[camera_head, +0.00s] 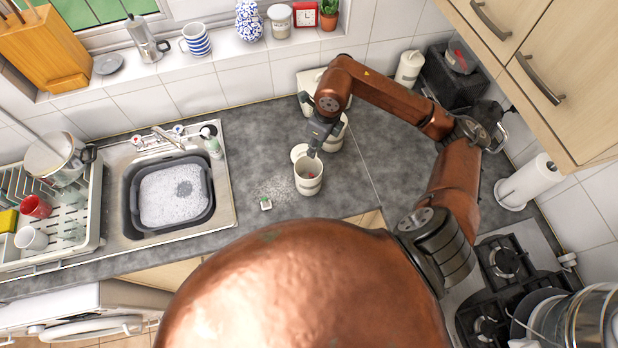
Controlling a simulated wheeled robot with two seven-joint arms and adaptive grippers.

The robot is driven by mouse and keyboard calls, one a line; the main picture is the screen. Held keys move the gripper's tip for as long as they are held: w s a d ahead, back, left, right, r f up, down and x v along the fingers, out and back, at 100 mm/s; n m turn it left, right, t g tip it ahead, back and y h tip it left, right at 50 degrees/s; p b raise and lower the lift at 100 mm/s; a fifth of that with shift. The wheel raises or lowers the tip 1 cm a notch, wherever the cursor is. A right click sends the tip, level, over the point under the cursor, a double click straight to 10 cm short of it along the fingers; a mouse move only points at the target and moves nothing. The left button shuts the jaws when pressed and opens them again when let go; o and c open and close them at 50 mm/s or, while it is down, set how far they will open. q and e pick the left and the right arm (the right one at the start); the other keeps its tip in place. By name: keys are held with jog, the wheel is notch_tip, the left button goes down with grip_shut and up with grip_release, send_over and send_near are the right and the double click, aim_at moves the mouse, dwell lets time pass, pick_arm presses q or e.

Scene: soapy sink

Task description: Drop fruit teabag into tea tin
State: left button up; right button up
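An open cream tin (309,186) stands upright on the grey counter, with a small reddish patch visible inside it. A round pale lid (298,151) is at its back left edge. A small pale teabag with a green mark (265,204) lies on the counter to the left of the tin. My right gripper (313,151) points down just above the tin's back rim. Its fingers are dark and small, and I cannot tell whether they are open or hold anything. My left gripper is not in view.
Another cream tin (337,136) stands behind my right gripper. Pale specks are scattered on the counter near the teabag. A sink with a grey soapy basin (130,205) is at left. The counter right of the open tin is clear.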

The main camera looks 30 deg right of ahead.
notch_tip(320, 180, up, 8)
jog(key=s, duration=0.1)
jog(key=shift+d+r, duration=0.15)
jog(key=shift+d, duration=0.2)
notch_tip(320, 180, down, 12)
jog(key=w+a, duration=0.1)
jog(key=r, duration=0.1)
jog(key=r+p, duration=0.1)
jog(key=r, duration=0.2)
jog(key=shift+w+r+p, duration=0.25)
jog(key=shift+r+p, duration=0.1)
jog(key=shift+r, duration=0.05)
